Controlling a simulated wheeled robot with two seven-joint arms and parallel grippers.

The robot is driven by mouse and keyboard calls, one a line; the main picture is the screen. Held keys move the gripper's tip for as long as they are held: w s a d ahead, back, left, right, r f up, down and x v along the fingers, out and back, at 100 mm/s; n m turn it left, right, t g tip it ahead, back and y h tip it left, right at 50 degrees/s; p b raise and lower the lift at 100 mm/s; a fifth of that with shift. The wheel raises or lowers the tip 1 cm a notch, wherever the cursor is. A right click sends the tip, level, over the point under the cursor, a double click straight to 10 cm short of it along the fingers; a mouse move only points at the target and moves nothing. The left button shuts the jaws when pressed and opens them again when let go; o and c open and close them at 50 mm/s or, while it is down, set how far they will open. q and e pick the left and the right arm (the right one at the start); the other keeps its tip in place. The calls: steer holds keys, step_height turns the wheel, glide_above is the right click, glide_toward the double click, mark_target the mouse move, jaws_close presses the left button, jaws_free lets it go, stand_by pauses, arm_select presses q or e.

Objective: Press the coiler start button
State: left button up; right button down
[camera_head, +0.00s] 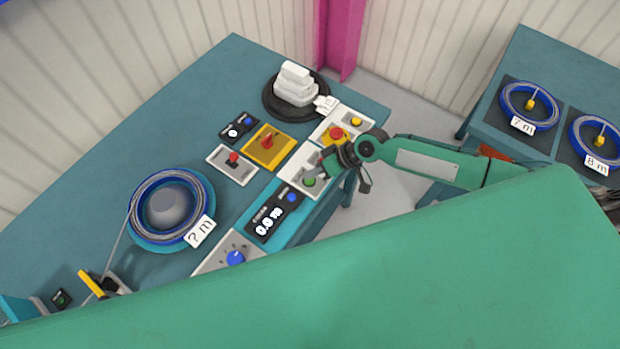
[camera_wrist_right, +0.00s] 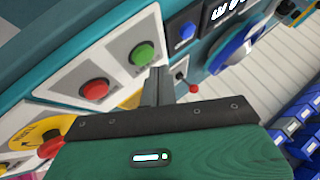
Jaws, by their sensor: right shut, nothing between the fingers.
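The green button (camera_head: 309,182) is on a white control panel (camera_head: 292,177) at the table's front edge, beside the length display. In the right wrist view the green button (camera_wrist_right: 142,54) sits next to a red button (camera_wrist_right: 95,90) on the same panel. My right gripper (camera_head: 313,171) is shut and empty, with its fingertips close to the green button. In the right wrist view the shut fingers (camera_wrist_right: 158,84) appear just below the green button. I cannot tell whether they touch it. The gripper hides part of the panel in the head view. My left gripper is not in view.
A black display (camera_head: 269,222) reads 0.0 m. A red mushroom button (camera_head: 336,133) on yellow is just behind my gripper. A coil (camera_head: 140,196) labelled "? m" lies at left. Two reels (camera_head: 529,103) stand on the right table.

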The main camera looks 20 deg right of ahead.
steer(key=shift+a, duration=0.1)
arm_select(q)
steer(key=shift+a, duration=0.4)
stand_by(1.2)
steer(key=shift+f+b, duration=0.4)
steer(key=shift+b, duration=0.05)
arm_select(e)
steer(key=shift+f, duration=0.45)
